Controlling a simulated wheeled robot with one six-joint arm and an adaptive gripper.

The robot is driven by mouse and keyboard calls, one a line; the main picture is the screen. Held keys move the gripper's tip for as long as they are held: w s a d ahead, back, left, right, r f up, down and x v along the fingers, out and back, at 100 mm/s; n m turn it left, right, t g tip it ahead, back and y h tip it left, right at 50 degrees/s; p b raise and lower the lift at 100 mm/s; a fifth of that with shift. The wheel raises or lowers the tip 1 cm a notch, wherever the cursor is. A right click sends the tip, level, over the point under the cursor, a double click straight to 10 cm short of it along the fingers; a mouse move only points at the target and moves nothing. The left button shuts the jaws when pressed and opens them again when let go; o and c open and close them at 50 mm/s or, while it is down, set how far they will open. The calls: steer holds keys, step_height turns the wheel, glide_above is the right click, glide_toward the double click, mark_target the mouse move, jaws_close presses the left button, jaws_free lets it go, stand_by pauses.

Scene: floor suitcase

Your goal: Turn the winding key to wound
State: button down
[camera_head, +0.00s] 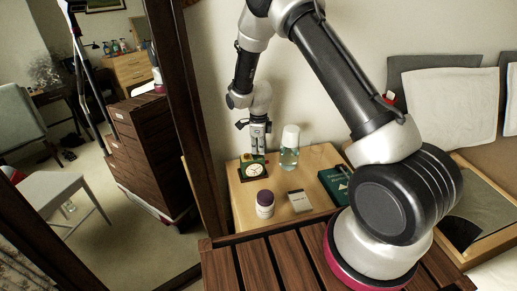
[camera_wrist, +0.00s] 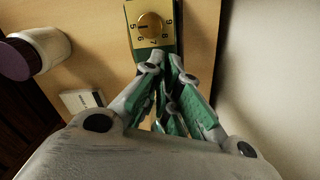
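A small green clock (camera_head: 254,170) with a white dial stands at the back left of the wooden bedside table. In the wrist view, a gold plate (camera_wrist: 137,41) on the green body carries a round gold knob (camera_wrist: 151,25) with a dark mark and digits around it. My gripper (camera_head: 258,150) points down just above and behind the clock. In the wrist view, the fingertips (camera_wrist: 168,62) are close together by the plate's lower edge, apart from the knob in the picture. I cannot tell whether a gap remains between them. No separate winding key shape shows clearly.
The bedside table (camera_head: 279,200) also holds a clear bottle with a white cap (camera_head: 289,150), a purple-lidded jar (camera_head: 265,204), a small white box (camera_head: 299,201) and a green book (camera_head: 341,186). The wall (camera_head: 210,70) is close behind. A dark-framed mirror (camera_head: 178,120) stands at the left.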

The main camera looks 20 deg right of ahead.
steer(key=m, duration=0.4)
steer(key=shift+m, duration=2.2)
steer(key=c, duration=1.7)
jaws_free()
step_height(320, 180, up, 12)
